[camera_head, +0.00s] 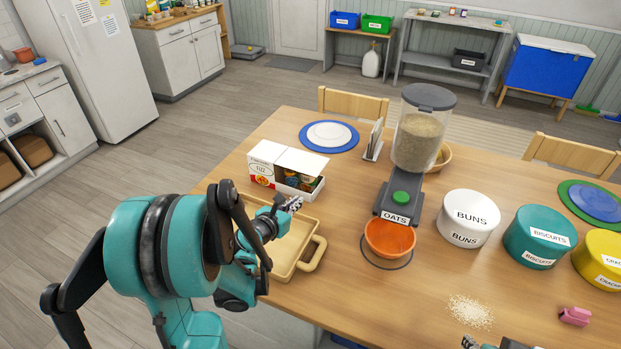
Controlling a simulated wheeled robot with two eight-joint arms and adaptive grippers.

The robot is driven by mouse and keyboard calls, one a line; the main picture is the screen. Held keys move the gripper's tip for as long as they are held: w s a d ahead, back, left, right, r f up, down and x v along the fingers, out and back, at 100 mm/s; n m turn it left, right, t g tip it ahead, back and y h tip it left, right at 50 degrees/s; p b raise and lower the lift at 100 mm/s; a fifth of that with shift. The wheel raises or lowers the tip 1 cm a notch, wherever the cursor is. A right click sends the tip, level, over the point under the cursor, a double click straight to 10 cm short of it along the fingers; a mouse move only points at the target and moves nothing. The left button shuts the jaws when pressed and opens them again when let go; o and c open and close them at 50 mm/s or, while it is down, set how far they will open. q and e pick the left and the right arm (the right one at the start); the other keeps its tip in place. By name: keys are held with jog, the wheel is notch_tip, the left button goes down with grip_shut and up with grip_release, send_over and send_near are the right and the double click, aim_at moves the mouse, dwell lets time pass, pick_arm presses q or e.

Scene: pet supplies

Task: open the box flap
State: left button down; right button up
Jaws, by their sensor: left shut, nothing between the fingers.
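A white box (262,172) with red print stands on the table behind the tray. A white flap or lid panel (303,163) spans its top right part, and colourful items show through an opening in the front below it. Whether the flap is fastened is too small to tell. My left gripper (291,203) is shut and empty just in front of the box's lower right part; I cannot tell if it touches the box. Only a small bit of my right gripper (488,344) shows at the bottom edge, its fingers unclear.
A beige tray (313,257) lies under my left gripper. To the right stand an oats dispenser (405,183), an orange bowl (390,238) and several round tins, including the buns tin (468,218). Spilled oats (471,311) and a pink item (575,316) lie front right.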

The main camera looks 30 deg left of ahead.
pick_arm(q)
jog(key=shift+w+f, duration=0.1)
jog(key=shift+w, duration=0.25)
jog(key=b+x, duration=0.2)
jog(key=x, duration=0.6)
jog(key=shift+w+f, duration=0.2)
jog(key=shift+f, duration=0.05)
jog(key=r, duration=0.4)
jog(key=shift+w, duration=0.25)
jog(key=shift+r, duration=0.2)
